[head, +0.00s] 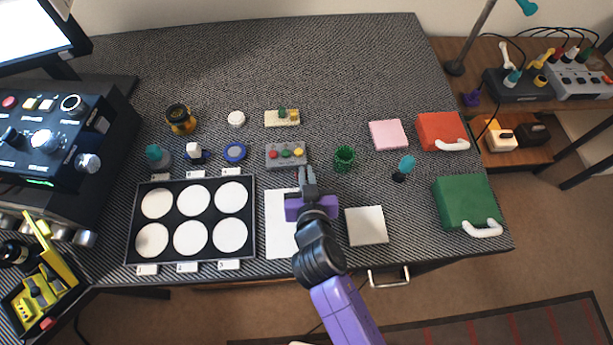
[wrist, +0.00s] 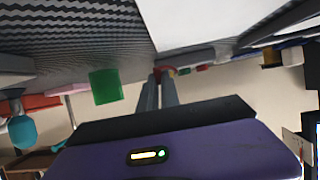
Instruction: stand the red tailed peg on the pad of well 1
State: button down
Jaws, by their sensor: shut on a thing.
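My gripper (head: 307,176) is over the table, just in front of the grey box with coloured tops. Its fingers (wrist: 160,84) are closed together in the wrist view. A small red bit (wrist: 169,72) shows at the fingertips and looks like the red tailed peg; most of it is hidden. The black tray (head: 256,222) lies to the left of my gripper, with two rows of round white pads. Small labels stand along its front and back edges, too small to read surely. The front left pad (head: 152,240) is bare, and the other pads look bare too.
The grey box (head: 286,158) with coloured tops stands just behind my gripper. A green cup (head: 344,158) is to its right. A white sheet (head: 280,238) lies between tray and arm. A blue-ringed disc (head: 234,152) and a teal-topped part (head: 157,156) stand behind the tray.

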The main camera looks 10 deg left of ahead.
jog(key=shift+f, duration=0.75)
jog(key=shift+f, duration=0.1)
jog(key=c, duration=1.6)
grip_release()
jog(key=b+v, duration=0.1)
jog(key=v, duration=1.1)
jog(key=shift+s, duration=0.1)
